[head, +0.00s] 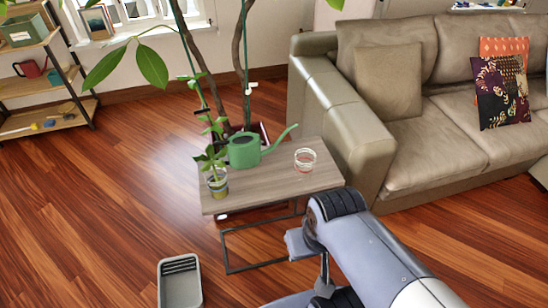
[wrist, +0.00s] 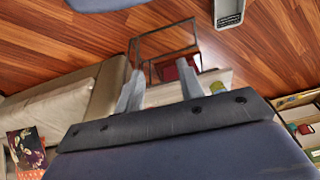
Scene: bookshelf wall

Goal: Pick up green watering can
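The green watering can (head: 245,151) stands upright near the back edge of a small wood-topped side table (head: 285,187) in the head view, its spout pointing up to the right. My gripper (wrist: 159,72) shows in the wrist view with its two fingers apart and nothing between them. In that view, which looks upside down, the fingers overlap the side table and its dark frame. I cannot make out the watering can there. In the head view my arm is at the front right of the table, apart from the can, and the fingers are not clearly visible.
A potted plant (head: 217,182) stands left of the can and a glass (head: 305,160) right of it. A sofa (head: 350,120) borders the table's right side. Tall plant stems rise behind the table. A grey tray (head: 179,283) lies on the floor; floor to the left is open.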

